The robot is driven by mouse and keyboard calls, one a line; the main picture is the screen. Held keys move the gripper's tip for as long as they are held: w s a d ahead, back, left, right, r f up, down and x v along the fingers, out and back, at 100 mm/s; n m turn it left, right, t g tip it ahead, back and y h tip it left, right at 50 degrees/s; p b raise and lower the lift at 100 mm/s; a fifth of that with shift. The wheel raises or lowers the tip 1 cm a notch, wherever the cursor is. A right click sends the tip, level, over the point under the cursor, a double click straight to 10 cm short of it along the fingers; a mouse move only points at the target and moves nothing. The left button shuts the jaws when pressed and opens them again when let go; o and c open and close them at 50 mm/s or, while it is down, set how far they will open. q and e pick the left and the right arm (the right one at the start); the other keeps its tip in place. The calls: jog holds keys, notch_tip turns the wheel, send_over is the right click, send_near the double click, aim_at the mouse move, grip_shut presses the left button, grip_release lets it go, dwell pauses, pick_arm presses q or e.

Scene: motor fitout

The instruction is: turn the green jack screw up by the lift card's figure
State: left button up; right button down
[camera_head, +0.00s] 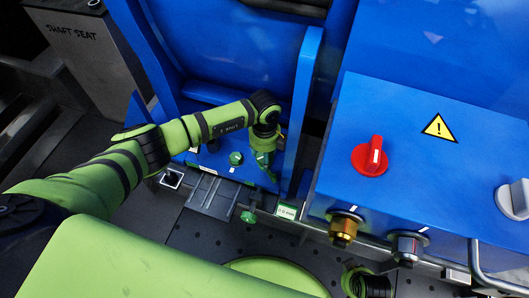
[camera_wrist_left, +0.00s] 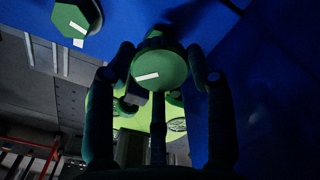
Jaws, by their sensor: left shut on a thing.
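My left gripper (camera_head: 266,172) points down at the blue base, beside a blue upright plate. A white bar on that head lies nearly level, rising slightly to the right. In the head view the gripper mostly hides this screw. A second green screw head (camera_head: 236,158) stands just left of the gripper and also shows in the wrist view (camera_wrist_left: 74,18). A small white and green card (camera_head: 287,211) sits at the base's front edge; its figure is too small to read surely.
A blue cabinet (camera_head: 430,120) with a red rotary knob (camera_head: 370,157) and a grey knob (camera_head: 514,199) stands at right. Brass (camera_head: 343,228) and steel (camera_head: 407,247) fittings stick out below. Another green knob (camera_head: 248,217) is at the front edge. A grey "SHAFT SEAT" block (camera_head: 92,60) stands upper left.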

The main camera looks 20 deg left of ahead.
pick_arm(q)
jog(key=shift+s+f+m, duration=0.1)
jog(key=shift+m, duration=1.1)
jog(key=o, duration=1.2)
jog(key=shift+c, duration=0.2)
